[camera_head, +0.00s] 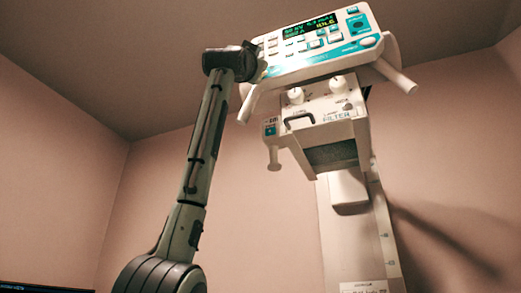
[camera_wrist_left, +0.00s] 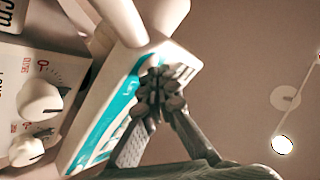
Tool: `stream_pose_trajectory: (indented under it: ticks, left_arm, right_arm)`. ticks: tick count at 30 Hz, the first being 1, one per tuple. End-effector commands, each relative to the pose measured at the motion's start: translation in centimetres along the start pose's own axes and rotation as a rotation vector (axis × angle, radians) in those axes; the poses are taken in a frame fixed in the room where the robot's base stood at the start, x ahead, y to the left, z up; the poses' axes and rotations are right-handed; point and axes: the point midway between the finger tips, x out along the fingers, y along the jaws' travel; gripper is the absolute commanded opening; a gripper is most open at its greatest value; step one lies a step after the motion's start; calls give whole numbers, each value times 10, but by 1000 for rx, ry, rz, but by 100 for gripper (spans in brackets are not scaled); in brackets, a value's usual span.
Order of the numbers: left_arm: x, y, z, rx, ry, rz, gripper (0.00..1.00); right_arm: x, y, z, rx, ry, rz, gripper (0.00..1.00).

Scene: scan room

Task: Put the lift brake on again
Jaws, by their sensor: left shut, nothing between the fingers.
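The control panel (camera_head: 292,62) is a white and teal box with a lit green display (camera_head: 308,26) and several buttons, high on the X-ray tube head in the head view. I cannot tell which button is the lift brake. My left gripper (camera_head: 262,67) is at the panel's lower left end. In the left wrist view my left gripper (camera_wrist_left: 158,88) is shut and empty, its tips in front of the panel's teal face (camera_wrist_left: 122,100). Whether the tips touch a button is hidden. My right gripper is in neither view.
White handlebars stick out on both sides, the right one (camera_head: 397,78) clear of my arm. A pale column (camera_head: 350,240) stands below. Open space lies left of my arm.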

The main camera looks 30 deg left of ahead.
Motion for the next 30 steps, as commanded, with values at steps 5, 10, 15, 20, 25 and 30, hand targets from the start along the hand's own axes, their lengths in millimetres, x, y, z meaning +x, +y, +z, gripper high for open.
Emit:
stream_pose_trajectory:
  ticks: [5, 10, 15, 20, 25, 30]
  left_arm:
    - [-2, -1, 0, 0, -1, 0, 0]
    - [-8, -5, -5, 0, 0, -1, 0]
    - [-12, -8, -7, 0, -1, 0, 0]
    - [-12, -8, -8, 0, -1, 0, 0]
    - [-15, -10, -10, 0, 1, -1, 0]
    - [-27, -18, -18, 0, 2, -1, 0]
  right_arm:
    - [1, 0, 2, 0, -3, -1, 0]
    - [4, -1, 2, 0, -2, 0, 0]
    - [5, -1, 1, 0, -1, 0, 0]
    - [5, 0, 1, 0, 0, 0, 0]
    - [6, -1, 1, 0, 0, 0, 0]
    - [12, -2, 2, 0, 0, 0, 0]
